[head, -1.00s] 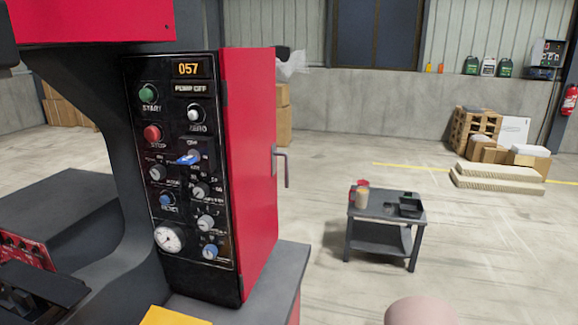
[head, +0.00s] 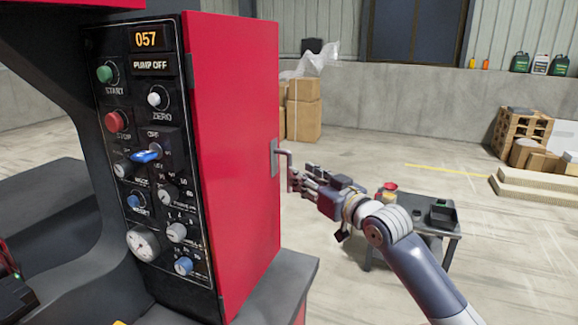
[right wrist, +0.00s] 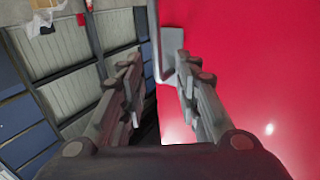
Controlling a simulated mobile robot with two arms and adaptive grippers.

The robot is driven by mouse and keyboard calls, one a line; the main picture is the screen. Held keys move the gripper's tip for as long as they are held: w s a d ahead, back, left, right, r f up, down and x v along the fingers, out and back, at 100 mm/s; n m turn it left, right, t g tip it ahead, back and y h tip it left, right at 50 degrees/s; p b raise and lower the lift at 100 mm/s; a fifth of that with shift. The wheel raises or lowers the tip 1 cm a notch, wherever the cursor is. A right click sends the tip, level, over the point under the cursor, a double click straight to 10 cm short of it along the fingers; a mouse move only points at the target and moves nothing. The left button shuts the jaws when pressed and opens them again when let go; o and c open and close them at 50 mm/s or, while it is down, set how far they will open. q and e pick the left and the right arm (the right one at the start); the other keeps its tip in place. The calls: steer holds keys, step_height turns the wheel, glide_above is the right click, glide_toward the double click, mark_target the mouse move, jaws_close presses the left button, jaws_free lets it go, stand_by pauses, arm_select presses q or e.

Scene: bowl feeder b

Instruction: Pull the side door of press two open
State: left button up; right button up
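The press has a red side door (head: 238,150) to the right of its black control panel (head: 155,160). The door looks shut. A grey bent handle (head: 277,160) stands out from its face. My right gripper (head: 294,181) is at the handle's free end, with its arm coming in from the right. In the right wrist view, the handle (right wrist: 164,48) shows between and just beyond the two spread fingers, and the red door (right wrist: 245,65) fills the right side. The fingers are open; I see no clear grip on the handle.
A small dark table (head: 445,218) with a red and a tan container stands behind my right forearm. Cardboard boxes (head: 304,110) stand by the back wall, and a wooden pallet stack (head: 517,130) is at the right. The floor to the right of the door is otherwise clear.

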steer(key=p+x, duration=0.1)
steer(key=x, duration=0.6)
steer(key=shift+w, duration=0.2)
steer(key=shift+w+f, duration=0.15)
steer(key=shift+w, duration=0.1)
arm_select(q)
steer(key=shift+w+d+r, duration=0.35)
steer(key=shift+w+r, duration=0.2)
steer(key=shift+r, duration=0.1)
arm_select(e)
jaws_close()
